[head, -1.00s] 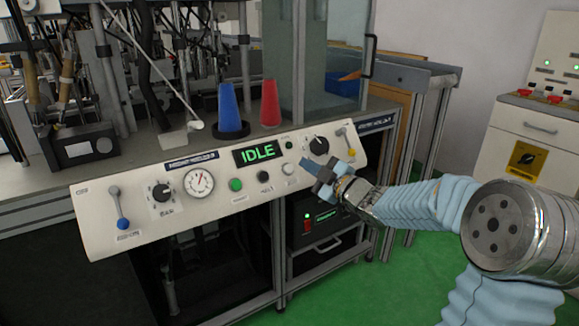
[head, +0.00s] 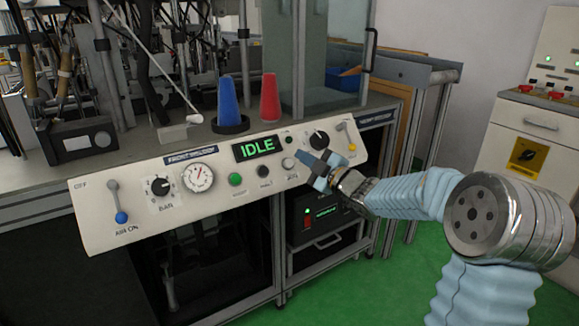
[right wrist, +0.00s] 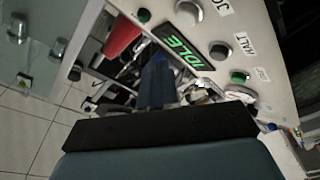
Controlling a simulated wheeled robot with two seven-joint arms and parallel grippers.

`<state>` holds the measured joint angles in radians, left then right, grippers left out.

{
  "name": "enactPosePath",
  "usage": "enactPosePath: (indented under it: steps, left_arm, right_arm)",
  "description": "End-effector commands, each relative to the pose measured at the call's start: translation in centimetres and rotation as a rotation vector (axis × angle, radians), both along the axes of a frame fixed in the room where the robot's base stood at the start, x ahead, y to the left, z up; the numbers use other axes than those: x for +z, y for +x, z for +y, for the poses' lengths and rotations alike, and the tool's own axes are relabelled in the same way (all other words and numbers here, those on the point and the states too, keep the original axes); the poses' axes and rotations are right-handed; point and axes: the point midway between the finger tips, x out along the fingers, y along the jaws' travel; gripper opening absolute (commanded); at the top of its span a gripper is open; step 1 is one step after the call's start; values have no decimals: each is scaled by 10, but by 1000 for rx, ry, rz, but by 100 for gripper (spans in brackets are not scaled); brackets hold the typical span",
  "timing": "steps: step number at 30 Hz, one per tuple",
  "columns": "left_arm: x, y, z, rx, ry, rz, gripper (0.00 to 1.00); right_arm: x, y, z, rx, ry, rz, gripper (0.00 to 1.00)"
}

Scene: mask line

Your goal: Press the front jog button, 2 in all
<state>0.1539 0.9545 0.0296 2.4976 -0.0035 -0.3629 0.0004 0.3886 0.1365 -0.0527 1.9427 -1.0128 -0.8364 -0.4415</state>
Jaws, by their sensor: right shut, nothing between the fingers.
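The jog button (head: 288,163) is a pale round button on the sloped white control panel (head: 100,232), right of the black HALT button (head: 263,171). In the right wrist view the jog button (right wrist: 188,10) is at the top, beside its partly cut label. My right gripper (head: 306,163) is shut and empty, in front of the panel just right of the jog button. I cannot tell any contact; they look apart. Its dark blue fingers (right wrist: 156,82) show in the right wrist view. My left gripper is in neither view.
The display (head: 257,148) reads IDLE in green. A green button (head: 235,179), a gauge (head: 198,177), black knobs and small levers share the panel. A blue cone (head: 228,103) and red cone (head: 269,98) stand behind. Green floor lies clear in front.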

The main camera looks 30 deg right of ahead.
Motion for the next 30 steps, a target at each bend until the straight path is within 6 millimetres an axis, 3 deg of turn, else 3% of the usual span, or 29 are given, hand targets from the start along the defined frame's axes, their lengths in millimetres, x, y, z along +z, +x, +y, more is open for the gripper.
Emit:
enactPosePath:
  steps: [5,12,30]
  left_arm:
    - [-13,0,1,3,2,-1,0]
    - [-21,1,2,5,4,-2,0]
    - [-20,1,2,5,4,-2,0]
  right_arm:
    - [-19,18,2,1,0,0,0]
    - [-27,31,3,2,0,0,0]
    - [-27,32,3,1,0,0,0]
